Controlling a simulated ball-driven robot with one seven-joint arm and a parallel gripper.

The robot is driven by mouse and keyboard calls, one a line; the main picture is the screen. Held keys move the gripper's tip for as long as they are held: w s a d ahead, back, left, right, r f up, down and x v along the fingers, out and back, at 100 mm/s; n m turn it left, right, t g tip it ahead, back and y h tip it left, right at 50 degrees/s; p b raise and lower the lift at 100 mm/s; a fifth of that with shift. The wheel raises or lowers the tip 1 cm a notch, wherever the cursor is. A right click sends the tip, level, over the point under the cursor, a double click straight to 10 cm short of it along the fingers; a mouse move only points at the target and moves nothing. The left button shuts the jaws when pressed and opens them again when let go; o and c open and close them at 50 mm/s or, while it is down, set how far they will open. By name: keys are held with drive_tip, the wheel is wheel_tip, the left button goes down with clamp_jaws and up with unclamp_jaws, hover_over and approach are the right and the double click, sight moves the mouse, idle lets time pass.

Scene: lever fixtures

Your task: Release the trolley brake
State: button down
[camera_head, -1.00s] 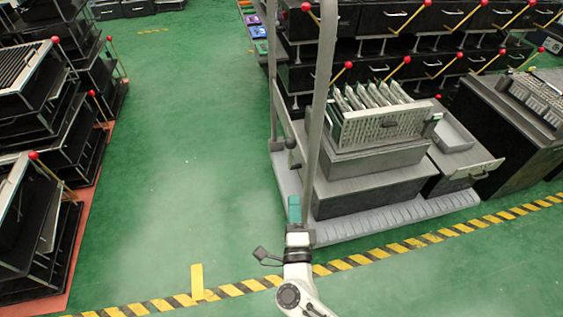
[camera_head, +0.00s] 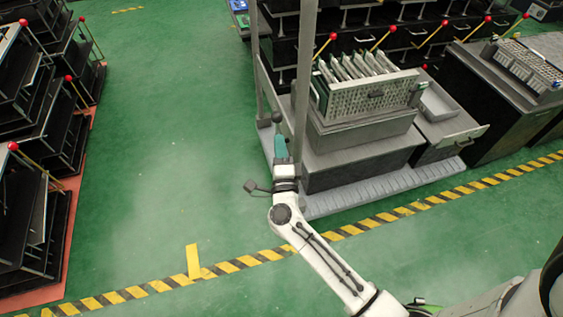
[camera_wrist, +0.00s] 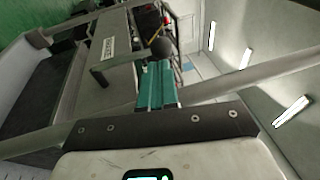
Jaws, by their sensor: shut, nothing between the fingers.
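The trolley (camera_head: 375,187) is a light grey platform with tall grey posts and boxes on it. A lever with a dark round knob (camera_head: 277,117), apparently the brake, stands at its left side by the posts. My gripper (camera_head: 280,138) has teal fingers, shut and empty. In the head view its tips are just below the knob; I cannot tell whether they touch the lever. In the wrist view, the teal fingers (camera_wrist: 158,84) are together, with grey frame bars around them.
A grey post (camera_head: 305,85) rises close to the right of my gripper. A perforated rack box (camera_head: 370,97) sits on the trolley. Shelves with red-knobbed levers (camera_head: 50,215) line the left. Green floor (camera_head: 165,130) left of the trolley is clear.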

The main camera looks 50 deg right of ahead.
sight(277, 122)
drive_tip(key=shift+x, duration=2.1)
drive_tip(key=shift+r, duration=0.15)
